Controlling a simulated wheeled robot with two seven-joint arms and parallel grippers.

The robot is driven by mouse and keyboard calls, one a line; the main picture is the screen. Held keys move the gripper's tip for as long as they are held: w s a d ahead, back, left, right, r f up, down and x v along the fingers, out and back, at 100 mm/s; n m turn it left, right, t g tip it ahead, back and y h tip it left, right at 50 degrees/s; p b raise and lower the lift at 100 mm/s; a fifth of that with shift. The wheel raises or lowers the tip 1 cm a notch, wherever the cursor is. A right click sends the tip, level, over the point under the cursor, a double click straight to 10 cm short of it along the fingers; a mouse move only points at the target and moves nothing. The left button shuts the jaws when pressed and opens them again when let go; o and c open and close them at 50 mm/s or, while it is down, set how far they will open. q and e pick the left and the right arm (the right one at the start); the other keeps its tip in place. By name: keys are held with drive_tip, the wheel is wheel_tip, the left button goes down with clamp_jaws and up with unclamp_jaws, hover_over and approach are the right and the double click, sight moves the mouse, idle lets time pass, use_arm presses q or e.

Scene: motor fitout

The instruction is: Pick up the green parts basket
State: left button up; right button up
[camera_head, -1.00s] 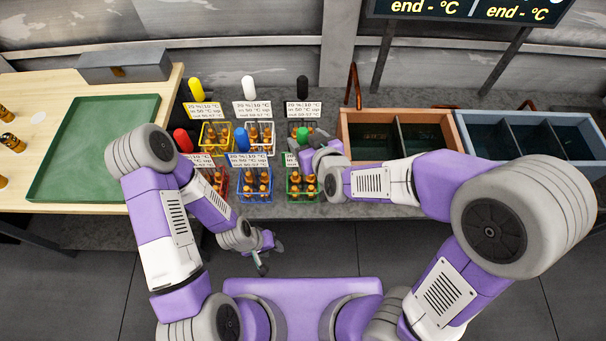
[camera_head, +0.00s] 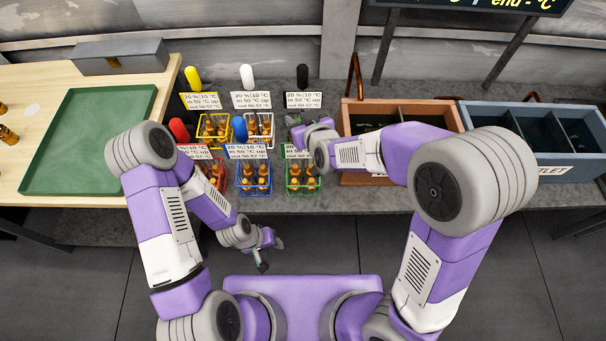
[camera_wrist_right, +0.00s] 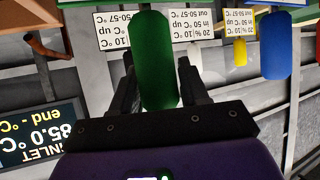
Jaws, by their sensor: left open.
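The green parts basket (camera_head: 302,178) stands in the front row on the grey bench and holds several small amber bottles. In the head view, my right gripper (camera_head: 297,130) is over its handle area and hides the handle. In the right wrist view, the upright green handle (camera_wrist_right: 154,60) lies between the two dark fingers of my right gripper (camera_wrist_right: 160,88). The fingers flank it closely; whether they press on it I cannot tell. My left gripper (camera_head: 270,256) is open and empty in front of the bench.
A blue basket (camera_head: 254,180) stands just left, a red one (camera_head: 214,172) beyond it. Yellow (camera_head: 214,128) and white (camera_head: 259,128) baskets stand behind. An orange-brown divided bin (camera_head: 455,118) and a blue-grey bin (camera_head: 560,160) are at right. A green tray (camera_head: 70,187) lies on the wooden table.

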clamp_jaws()
idle(1.0)
drive_tip(key=shift+r, duration=0.15)
